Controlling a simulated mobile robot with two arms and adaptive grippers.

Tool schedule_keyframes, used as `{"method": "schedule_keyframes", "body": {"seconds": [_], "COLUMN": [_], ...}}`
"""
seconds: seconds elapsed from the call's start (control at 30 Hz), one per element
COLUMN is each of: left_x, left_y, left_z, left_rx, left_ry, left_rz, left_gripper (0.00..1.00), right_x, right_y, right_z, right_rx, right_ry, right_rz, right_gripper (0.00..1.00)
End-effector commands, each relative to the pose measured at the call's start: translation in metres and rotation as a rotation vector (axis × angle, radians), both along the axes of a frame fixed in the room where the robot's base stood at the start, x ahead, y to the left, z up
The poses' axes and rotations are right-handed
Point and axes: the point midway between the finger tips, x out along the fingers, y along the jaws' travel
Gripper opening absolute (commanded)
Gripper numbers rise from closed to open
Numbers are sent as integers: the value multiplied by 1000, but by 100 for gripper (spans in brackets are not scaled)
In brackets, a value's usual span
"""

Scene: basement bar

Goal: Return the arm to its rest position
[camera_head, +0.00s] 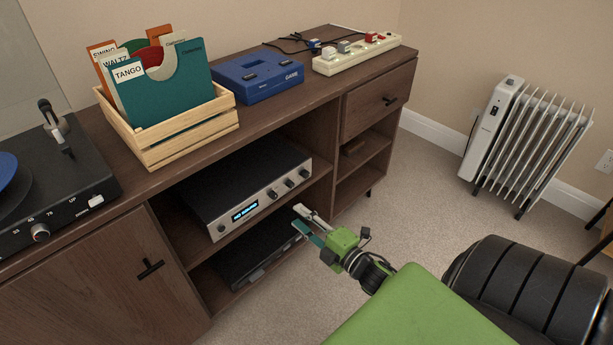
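My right gripper (298,217) is at the lower middle of the head view, in front of the open shelves of the wooden cabinet (123,265). Its arm (405,310) is green and black and comes in from the lower right. Two slim fingers, one pale and one teal, point up and left toward the shelves, with a gap between their tips. I see nothing held between them. The fingers overlap the shelf opening, and I cannot tell whether they touch the cabinet. My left arm and gripper are not in view.
A silver amplifier (252,195) and a dark device (255,255) sit on the shelves. On top are a turntable (75,190), a record crate (190,135), a blue device (258,78) and a power strip (355,57). A white radiator (490,125) stands right. Carpet (420,190) between is clear.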

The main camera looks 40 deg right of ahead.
Motion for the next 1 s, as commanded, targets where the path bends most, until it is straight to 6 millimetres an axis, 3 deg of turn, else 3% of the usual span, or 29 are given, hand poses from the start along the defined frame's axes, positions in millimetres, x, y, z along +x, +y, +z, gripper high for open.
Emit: {"method": "schedule_keyframes", "body": {"seconds": [0.23,0.8,1.0], "left_x": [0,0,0], "left_y": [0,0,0], "left_z": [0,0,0], "left_rx": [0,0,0], "left_ry": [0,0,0], "left_rz": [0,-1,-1], "left_gripper": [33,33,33], "right_x": [-18,-17,-16], "right_y": [-1,0,5], "right_z": [1,1,-3], "right_rx": [-1,5,129], "right_ry": [0,3,92], "right_rz": [0,-4,-101], "right_gripper": [32,32,32]}}
